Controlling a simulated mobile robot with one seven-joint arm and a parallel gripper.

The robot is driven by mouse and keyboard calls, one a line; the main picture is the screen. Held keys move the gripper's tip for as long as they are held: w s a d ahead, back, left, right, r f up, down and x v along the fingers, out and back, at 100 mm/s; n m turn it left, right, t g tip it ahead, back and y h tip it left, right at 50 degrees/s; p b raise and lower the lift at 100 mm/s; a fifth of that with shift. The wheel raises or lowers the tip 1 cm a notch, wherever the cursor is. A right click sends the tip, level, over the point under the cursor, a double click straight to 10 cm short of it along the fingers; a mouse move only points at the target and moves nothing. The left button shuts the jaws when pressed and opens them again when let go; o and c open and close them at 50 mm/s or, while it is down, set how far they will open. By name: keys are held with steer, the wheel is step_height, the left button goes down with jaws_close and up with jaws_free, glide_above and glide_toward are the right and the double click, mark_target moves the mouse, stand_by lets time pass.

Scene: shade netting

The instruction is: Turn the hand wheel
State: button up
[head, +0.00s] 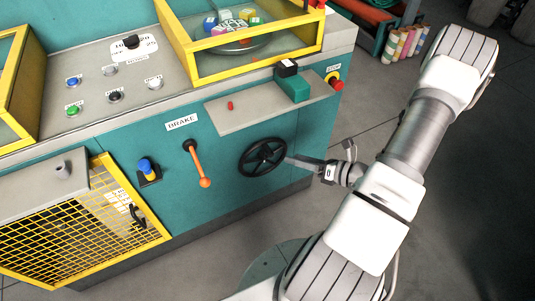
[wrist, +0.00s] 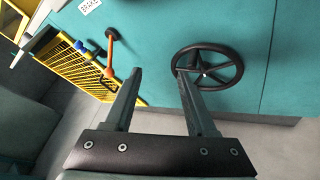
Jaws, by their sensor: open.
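The hand wheel (head: 263,157) is a black spoked wheel on the teal front panel of the machine, right of the orange brake lever. It also shows in the wrist view (wrist: 226,52), upper right of centre. My gripper (head: 290,160) reaches in from the right, its tip close to the wheel's right rim in the head view. In the wrist view my gripper (wrist: 159,72) is open with nothing between its fingers. The right fingertip overlaps the wheel's left side; I cannot tell whether it touches. The left fingertip is over bare panel between lever and wheel.
The orange brake lever (head: 198,165) hangs left of the wheel. A grey shelf (head: 240,117) with a small red piece and a green block (head: 293,86) juts out above it. A red stop button (head: 337,84) is at the upper right. A yellow mesh guard (head: 85,235) stands lower left.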

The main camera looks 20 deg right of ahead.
mark_target(269, 152)
step_height(269, 152, down, 6)
steer(key=s+d+m+t+h, duration=0.2)
steer(key=d+m+h, duration=0.1)
steer(key=m, duration=0.2)
steer(key=b+x, duration=0.3)
steer(key=x, duration=1.4)
steer(key=shift+w+a+f, duration=0.25)
steer(key=shift+f, duration=0.05)
jaws_close()
